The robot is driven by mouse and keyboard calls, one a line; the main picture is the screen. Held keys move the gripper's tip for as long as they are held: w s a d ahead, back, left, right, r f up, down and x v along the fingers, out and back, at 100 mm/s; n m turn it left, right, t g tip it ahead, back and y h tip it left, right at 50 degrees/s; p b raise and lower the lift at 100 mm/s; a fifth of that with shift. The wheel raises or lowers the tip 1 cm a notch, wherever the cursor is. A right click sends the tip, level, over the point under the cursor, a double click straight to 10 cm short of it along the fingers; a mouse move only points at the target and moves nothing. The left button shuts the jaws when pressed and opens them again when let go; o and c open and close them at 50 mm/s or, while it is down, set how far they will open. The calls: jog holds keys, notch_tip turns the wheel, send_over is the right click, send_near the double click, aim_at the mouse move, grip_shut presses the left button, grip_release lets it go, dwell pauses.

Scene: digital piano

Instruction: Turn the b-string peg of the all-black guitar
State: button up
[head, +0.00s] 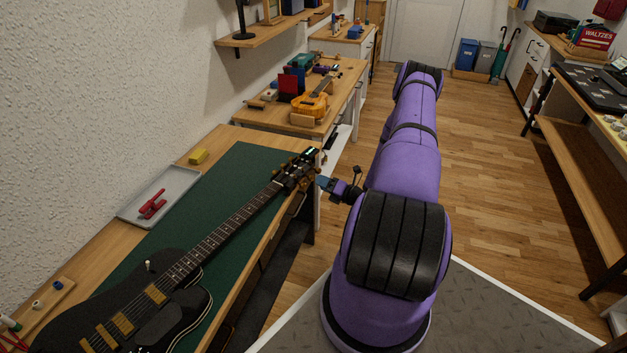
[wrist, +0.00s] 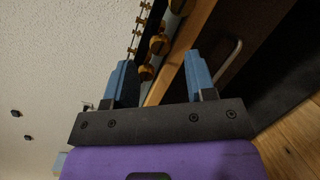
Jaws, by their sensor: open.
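The all-black guitar (head: 160,308) lies on a green mat (head: 215,195), its neck running up and right to the headstock (head: 297,172) near the bench's edge. In the head view my gripper (head: 324,183) is just right of the headstock, pointing at it. In the wrist view my gripper (wrist: 159,63) is open with two blue fingers. A gold tuning peg (wrist: 145,72) shows between the fingers in the picture, with another peg (wrist: 159,45) just beyond. I cannot tell whether the fingers touch a peg, or which peg is the b-string's.
A grey tray (head: 180,185) with a red tool (head: 152,204) and a yellow block (head: 199,156) lie beside the mat. A second bench with a small amber instrument (head: 312,103) stands behind.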

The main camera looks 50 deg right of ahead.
aim_at(313, 178)
jog(key=shift+w+a, duration=0.15)
jog(key=shift+w, duration=0.95)
jog(key=shift+w+a, duration=0.15)
jog(key=shift+w, duration=0.9)
jog(key=c, duration=0.9)
